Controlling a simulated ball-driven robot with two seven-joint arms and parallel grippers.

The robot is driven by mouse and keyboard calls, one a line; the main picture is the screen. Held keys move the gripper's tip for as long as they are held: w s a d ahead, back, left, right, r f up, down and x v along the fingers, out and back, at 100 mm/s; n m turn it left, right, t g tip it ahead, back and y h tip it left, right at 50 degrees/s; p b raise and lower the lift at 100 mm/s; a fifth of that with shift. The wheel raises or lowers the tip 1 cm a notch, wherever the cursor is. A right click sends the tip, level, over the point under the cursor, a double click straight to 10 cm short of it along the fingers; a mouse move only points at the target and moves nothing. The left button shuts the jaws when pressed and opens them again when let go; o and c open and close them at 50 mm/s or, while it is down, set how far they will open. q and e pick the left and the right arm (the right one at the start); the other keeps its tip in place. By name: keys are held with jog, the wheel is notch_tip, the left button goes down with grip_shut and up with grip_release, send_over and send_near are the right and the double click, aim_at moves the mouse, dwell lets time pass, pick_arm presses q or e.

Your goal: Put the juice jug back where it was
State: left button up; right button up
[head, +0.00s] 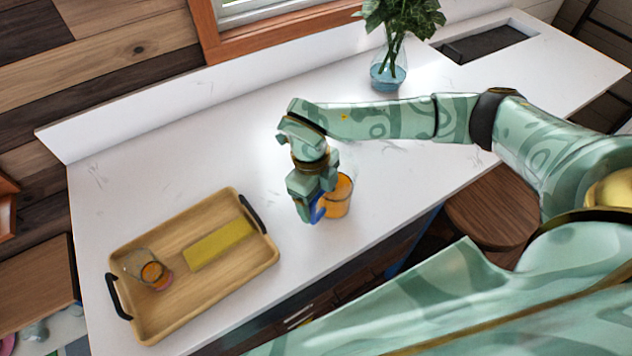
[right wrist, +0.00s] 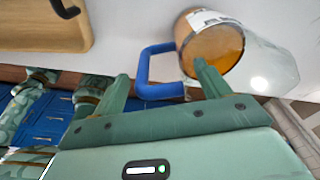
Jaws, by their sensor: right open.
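The juice jug (head: 338,198) stands upright on the white counter near its front edge. It is clear with orange juice inside and has a blue handle. My right gripper (head: 313,205) is above and beside the jug at the handle, and it hides part of the jug. In the right wrist view the jug (right wrist: 213,48) is at the top right, and its blue handle (right wrist: 160,90) lies between the two open fingers of the gripper (right wrist: 163,82). Whether the fingers touch the handle cannot be told. My left gripper does not show.
A wooden tray (head: 180,318) with black handles is left of the jug. It holds a glass (head: 140,262) with some orange juice and a yellow flat item (head: 220,244). A vase (head: 388,76) with green leaves stands at the back. The counter between vase and tray is clear.

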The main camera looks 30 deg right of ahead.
notch_tip(320, 180, up, 11)
jog(key=w+b, duration=0.1)
jog(key=b, duration=0.1)
jog(key=shift+w+a+r, duration=0.15)
jog(key=shift+a+r, duration=0.05)
jog(key=shift+a, duration=0.15)
